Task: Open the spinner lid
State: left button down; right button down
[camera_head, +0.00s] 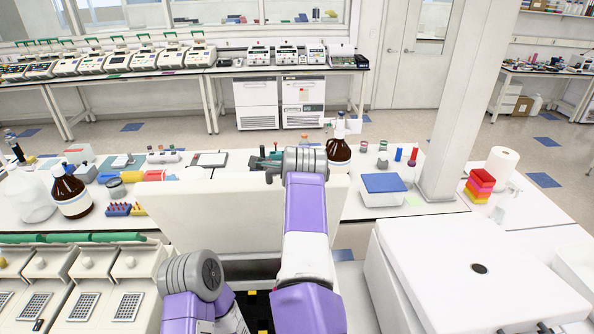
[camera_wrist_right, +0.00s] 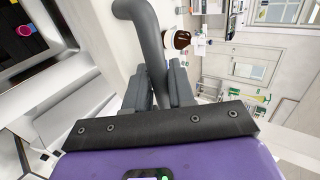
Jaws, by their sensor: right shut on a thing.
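The spinner's white lid (camera_head: 225,212) stands raised and steep in the middle of the head view. Below it, part of the dark spinner interior (camera_head: 258,308) shows between my arms. In the right wrist view, my right gripper (camera_wrist_right: 158,82) is shut on a curved grey handle (camera_wrist_right: 150,28). In the head view this gripper (camera_head: 268,165) is at the lid's top edge, partly hidden by my wrist. The dark interior (camera_wrist_right: 28,55) also shows at the left of the wrist view, with a small pink-and-blue round part. My left arm is low in the head view; its gripper is not visible.
A closed white machine (camera_head: 480,265) with a round dark port stands at the right. White cyclers (camera_head: 95,265) stand at the left. Behind the lid, the bench holds brown bottles (camera_head: 70,193), a blue-lidded box (camera_head: 384,184) and stacked coloured racks (camera_head: 480,185).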

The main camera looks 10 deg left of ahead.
jog(key=c, duration=1.1)
grip_release()
jog(key=shift+f, duration=0.15)
jog(key=b+v, duration=0.2)
jog(key=v, duration=0.5)
jog(key=shift+s+r, duration=0.2)
jog(key=shift+r, duration=0.05)
